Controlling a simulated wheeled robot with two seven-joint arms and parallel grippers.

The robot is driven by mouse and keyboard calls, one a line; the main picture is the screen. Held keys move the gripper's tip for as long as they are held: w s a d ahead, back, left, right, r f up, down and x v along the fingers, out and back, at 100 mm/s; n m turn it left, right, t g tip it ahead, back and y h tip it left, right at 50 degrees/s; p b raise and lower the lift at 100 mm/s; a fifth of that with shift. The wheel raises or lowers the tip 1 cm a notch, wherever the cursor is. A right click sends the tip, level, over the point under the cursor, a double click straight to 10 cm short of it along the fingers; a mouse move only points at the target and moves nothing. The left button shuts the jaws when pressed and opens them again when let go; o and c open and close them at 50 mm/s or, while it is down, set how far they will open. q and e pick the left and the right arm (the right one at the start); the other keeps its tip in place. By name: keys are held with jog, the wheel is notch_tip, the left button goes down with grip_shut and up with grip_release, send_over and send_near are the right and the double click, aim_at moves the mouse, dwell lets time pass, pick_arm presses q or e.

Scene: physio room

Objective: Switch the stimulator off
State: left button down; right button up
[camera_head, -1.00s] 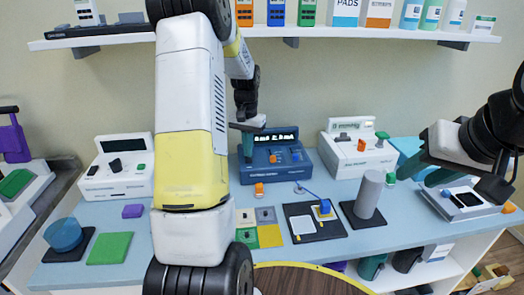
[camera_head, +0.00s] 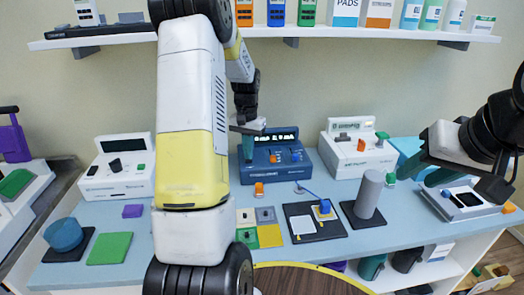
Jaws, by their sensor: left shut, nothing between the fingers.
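A dark blue unit (camera_head: 286,158) with a lit display, an orange knob and a blue knob stands at the back of the blue table; its label is too small to read. My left gripper (camera_head: 247,154) points down at this unit's left end, its dark green fingers shut and empty. I cannot tell whether they touch the unit. My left arm hides part of the table left of it. My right gripper (camera_head: 421,171) is open and empty above the right side of the table, well away from the blue unit.
A white unit (camera_head: 118,181) stands to the left and another white unit (camera_head: 352,160) to the right. A grey cylinder (camera_head: 368,194) stands on a black mat. A dark tray (camera_head: 329,229) lies in front. A shelf (camera_head: 400,34) with boxes and bottles runs above.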

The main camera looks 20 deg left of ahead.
pick_arm(q)
jog(key=shift+f, duration=0.45)
jog(key=shift+r, duration=3.55)
